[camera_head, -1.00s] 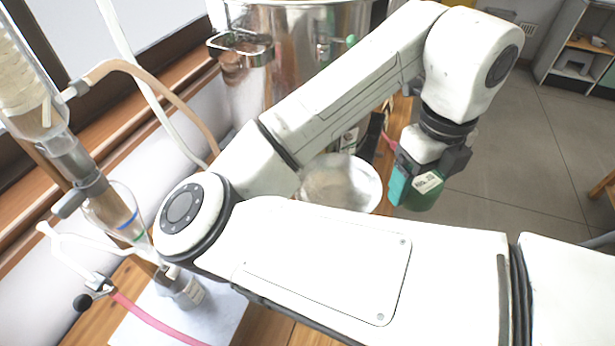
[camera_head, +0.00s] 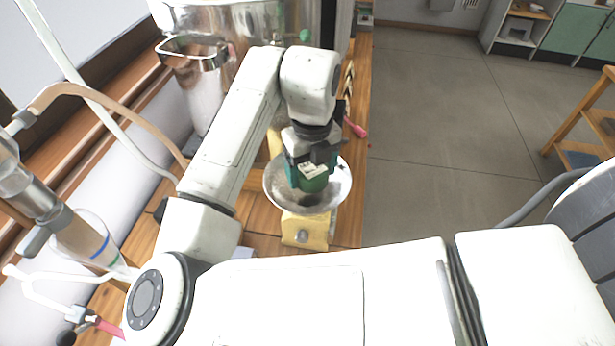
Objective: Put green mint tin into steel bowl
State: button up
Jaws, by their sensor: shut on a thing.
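The green mint tin (camera_head: 313,182) is held in my gripper (camera_head: 312,172), which is shut on it. The tin has a pale label near its top. The steel bowl (camera_head: 277,193) is a shiny round dish on the wooden bench, and the tin and gripper appear over its inside. A dark shadow lies on the bowl's inner floor below and left of the tin. I cannot tell how high the tin is above the bowl. My gripper and the tin hide the bowl's middle and part of its far side.
A yellow block (camera_head: 304,232) is at the bowl's near side. A large steel vessel (camera_head: 215,85) stands behind, left of my arm. Glass tubing (camera_head: 85,240) and a tan hose (camera_head: 110,95) are at left. Open floor (camera_head: 440,130) lies right of the bench edge.

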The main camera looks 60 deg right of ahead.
aim_at(308, 182)
jog(key=shift+w+f, duration=0.35)
jog(key=shift+f, duration=0.1)
jog(key=shift+w+f, duration=0.1)
jog(key=shift+f, duration=1.55)
jog(key=shift+f, duration=0.2)
jog(key=o, duration=0.9)
notch_tip(308, 182, up, 12)
jog(key=shift+r+b, duration=0.25)
jog(key=shift+b, duration=0.05)
